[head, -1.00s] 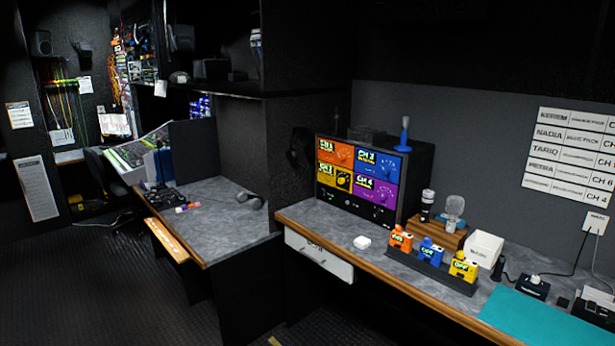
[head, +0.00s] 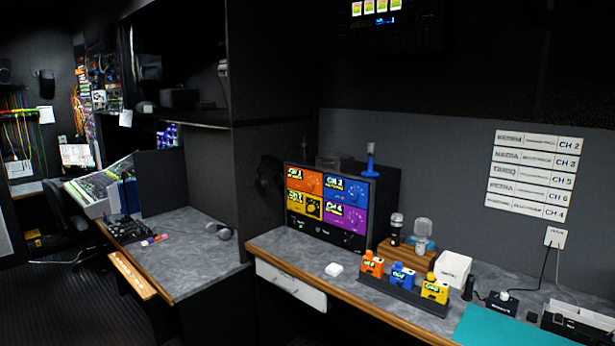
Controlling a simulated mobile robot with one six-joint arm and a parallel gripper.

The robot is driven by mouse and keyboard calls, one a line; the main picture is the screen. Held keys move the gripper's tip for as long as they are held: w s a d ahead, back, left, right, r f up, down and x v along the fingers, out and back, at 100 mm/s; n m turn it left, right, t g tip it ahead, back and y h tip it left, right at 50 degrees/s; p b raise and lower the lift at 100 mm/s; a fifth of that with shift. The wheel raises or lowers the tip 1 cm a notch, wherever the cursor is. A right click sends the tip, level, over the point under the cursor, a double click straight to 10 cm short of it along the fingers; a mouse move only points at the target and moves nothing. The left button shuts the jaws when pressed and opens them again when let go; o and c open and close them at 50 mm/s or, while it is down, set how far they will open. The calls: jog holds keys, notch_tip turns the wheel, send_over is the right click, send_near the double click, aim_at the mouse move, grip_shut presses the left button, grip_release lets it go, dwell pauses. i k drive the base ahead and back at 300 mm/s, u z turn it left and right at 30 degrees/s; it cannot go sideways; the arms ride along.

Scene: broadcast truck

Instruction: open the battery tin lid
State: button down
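No tin with a readable battery label shows in the head view. A white box (head: 453,270) with a small label stands on the right desk behind the battery-like packs; its label is too small to read. A small white rounded object (head: 334,270) lies on the desk below the monitor; I cannot tell whether it is a tin. My gripper is not in view.
The right desk (head: 300,255) holds a four-colour monitor (head: 325,205), a dark rack (head: 400,297) with orange, blue and yellow packs, a wooden block (head: 408,257) with microphones, and a teal mat (head: 490,330). A white drawer (head: 290,286) sits below. Dark floor (head: 60,310) is clear at left.

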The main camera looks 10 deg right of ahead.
aim_at(324, 159)
jog(key=u, duration=0.05)
jog(key=i, duration=0.85)
jog(key=u, duration=0.55)
jog(key=i, duration=1.1)
jog(key=u, duration=0.35)
